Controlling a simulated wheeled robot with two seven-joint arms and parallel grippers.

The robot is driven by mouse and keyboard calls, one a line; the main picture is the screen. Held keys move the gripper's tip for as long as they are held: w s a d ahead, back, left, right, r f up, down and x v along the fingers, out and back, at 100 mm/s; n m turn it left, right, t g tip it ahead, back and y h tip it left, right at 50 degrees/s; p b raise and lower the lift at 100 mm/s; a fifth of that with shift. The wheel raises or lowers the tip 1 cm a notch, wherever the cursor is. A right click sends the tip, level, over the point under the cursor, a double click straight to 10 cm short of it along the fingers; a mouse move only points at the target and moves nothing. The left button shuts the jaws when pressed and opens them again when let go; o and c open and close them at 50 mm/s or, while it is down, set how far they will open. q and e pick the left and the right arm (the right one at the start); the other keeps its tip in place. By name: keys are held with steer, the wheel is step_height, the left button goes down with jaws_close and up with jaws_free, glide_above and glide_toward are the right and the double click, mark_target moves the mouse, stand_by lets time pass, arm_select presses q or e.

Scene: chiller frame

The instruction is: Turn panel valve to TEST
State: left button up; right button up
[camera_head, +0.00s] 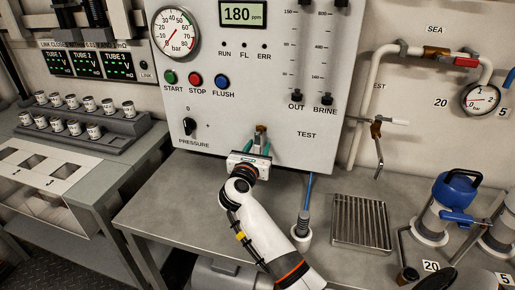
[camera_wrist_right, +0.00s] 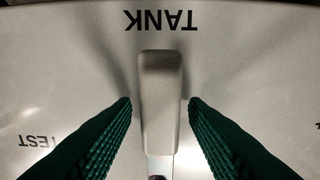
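The panel valve's pale lever (camera_wrist_right: 160,90) stands upright in the right wrist view, its end pointing at the upside-down word TANK. The word TEST shows upside down at the left there. In the head view the valve (camera_head: 261,132) is low on the white panel, left of the TEST label (camera_head: 307,134), and mostly hidden by my right gripper (camera_head: 256,147). In the wrist view the green fingers of my right gripper (camera_wrist_right: 160,104) are open, one on each side of the lever, with a small gap at both sides. My left gripper is out of view.
The panel (camera_head: 250,80) carries gauges, buttons and a pressure knob (camera_head: 189,126). A metal bench (camera_head: 180,205) lies below it. A nozzle in a white holder (camera_head: 302,232), a grated tray (camera_head: 361,222) and a blue-topped vessel (camera_head: 446,205) stand to the right. Racked cans (camera_head: 93,130) are left.

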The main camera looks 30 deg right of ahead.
mark_target(276, 129)
jaws_close()
